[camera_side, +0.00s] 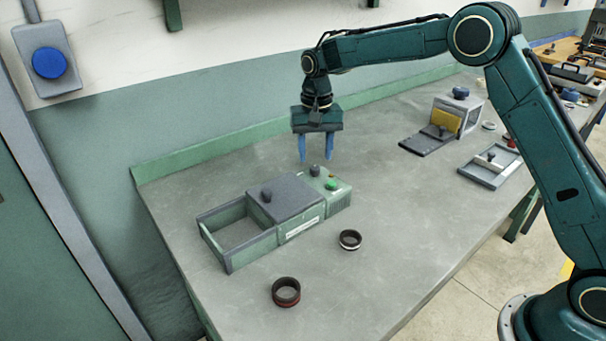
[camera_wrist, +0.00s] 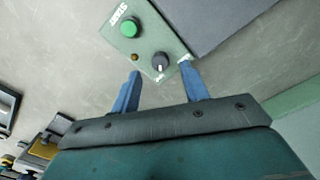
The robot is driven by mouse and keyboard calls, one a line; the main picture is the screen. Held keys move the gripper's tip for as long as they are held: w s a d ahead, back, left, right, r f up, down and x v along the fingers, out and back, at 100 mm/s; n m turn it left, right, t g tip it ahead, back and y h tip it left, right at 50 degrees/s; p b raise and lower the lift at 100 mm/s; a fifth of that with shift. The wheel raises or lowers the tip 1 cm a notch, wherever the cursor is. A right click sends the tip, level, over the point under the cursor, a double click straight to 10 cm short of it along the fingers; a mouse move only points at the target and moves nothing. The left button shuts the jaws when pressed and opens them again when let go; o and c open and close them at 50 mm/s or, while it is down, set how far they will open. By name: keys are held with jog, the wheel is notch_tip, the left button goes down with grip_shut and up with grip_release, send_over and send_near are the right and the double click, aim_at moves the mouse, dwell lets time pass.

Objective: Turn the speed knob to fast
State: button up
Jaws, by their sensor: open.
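The ring grinder (camera_side: 285,205) is a green and grey box on the bench, with an open compartment at its left end. Its speed knob (camera_side: 315,170) is small and dark, on the green panel at the right end. The knob also shows in the wrist view (camera_wrist: 160,62), with a light pointer line and small labels too blurred to read. A green button (camera_wrist: 129,28) labelled START sits beside it. My gripper (camera_side: 316,161) hangs above the panel, pointing down, its blue fingers apart and empty. In the wrist view the fingertips (camera_wrist: 161,68) lie on either side of the knob, seemingly above it.
A grey fixture with a yellow block (camera_side: 446,120) stands to the right.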

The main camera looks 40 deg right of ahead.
aim_at(318, 169)
notch_tip(318, 169, up, 10)
dwell(0.5)
jog(key=s+d+r+n+t, duration=0.1)
jog(key=s+r+n, duration=0.1)
jog(key=s+r, duration=0.5)
jog(key=s+d+r+n+t, duration=0.1)
jog(key=s+d+r+t, duration=0.15)
jog(key=s, duration=0.85)
jog(key=s+f+n+t, duration=0.1)
jog(key=s+f, duration=0.2)
jog(key=s, duration=0.7)
jog(key=s+f+n+t, duration=0.1)
jog(key=s+f+n, duration=0.1)
jog(key=s, duration=0.8)
jog(key=shift+d+f, duration=0.15)
jog(key=shift+f, duration=0.75)
